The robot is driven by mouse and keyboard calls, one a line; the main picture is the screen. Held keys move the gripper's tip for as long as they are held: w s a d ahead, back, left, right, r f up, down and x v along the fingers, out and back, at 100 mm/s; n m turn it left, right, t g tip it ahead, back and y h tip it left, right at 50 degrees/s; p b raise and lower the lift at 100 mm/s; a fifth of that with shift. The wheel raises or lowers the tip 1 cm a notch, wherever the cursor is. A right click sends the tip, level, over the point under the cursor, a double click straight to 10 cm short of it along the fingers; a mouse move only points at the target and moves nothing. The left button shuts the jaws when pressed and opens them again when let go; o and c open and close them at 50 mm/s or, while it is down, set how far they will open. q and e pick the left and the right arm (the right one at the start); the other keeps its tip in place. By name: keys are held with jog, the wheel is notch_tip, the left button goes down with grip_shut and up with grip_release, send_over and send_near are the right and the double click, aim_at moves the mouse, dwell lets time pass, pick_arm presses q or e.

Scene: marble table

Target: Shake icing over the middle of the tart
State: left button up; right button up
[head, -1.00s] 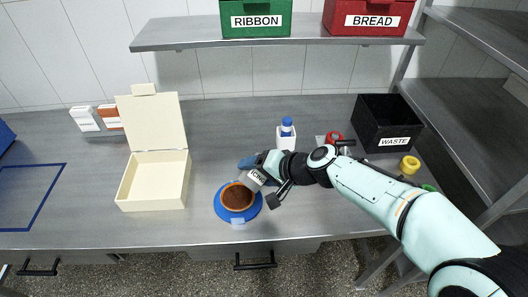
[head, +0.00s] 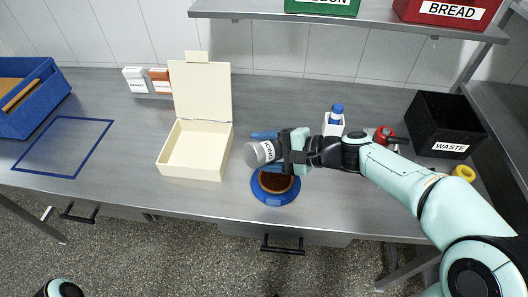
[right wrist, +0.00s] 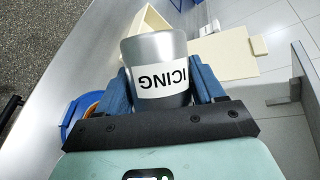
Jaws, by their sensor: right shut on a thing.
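My right gripper (head: 279,147) is shut on a silver icing shaker (head: 261,154) with a white ICING label. The shaker is tipped onto its side, its grey end pointing left, above the far-left part of the tart. The tart (head: 276,184) has a brown filling and tan crust and sits on a round blue plate (head: 275,200); the gripper and shaker partly hide it. In the right wrist view the shaker (right wrist: 155,50) is between both blue fingers, its label upside down, with a bit of the blue plate (right wrist: 66,128) at left. My left gripper is out of view.
An open cream box (head: 195,170) stands left of the plate. A white bottle with a blue cap (head: 337,108), a red item (head: 383,133) and a black WASTE bin (head: 445,125) are at right. A blue-outlined area (head: 60,147) on the left is empty.

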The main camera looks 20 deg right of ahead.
jog(key=m+y, duration=0.1)
jog(key=m+y+b, duration=0.1)
jog(key=shift+w+d+t+y, duration=0.2)
jog(key=shift+d+t+y, duration=0.1)
jog(key=shift+t, duration=0.1)
jog(key=shift+f+m+b, duration=0.2)
jog(key=shift+m+b, duration=0.1)
jog(key=shift+b, duration=0.05)
notch_tip(320, 180, down, 2)
jog(key=shift+b, duration=0.85)
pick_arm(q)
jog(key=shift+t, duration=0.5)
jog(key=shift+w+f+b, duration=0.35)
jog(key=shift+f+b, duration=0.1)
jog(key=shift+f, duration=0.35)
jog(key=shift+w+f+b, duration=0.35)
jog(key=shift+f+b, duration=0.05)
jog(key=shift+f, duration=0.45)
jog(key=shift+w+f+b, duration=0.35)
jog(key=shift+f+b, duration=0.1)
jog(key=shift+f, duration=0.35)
pick_arm(e)
jog(key=shift+f, duration=1.55)
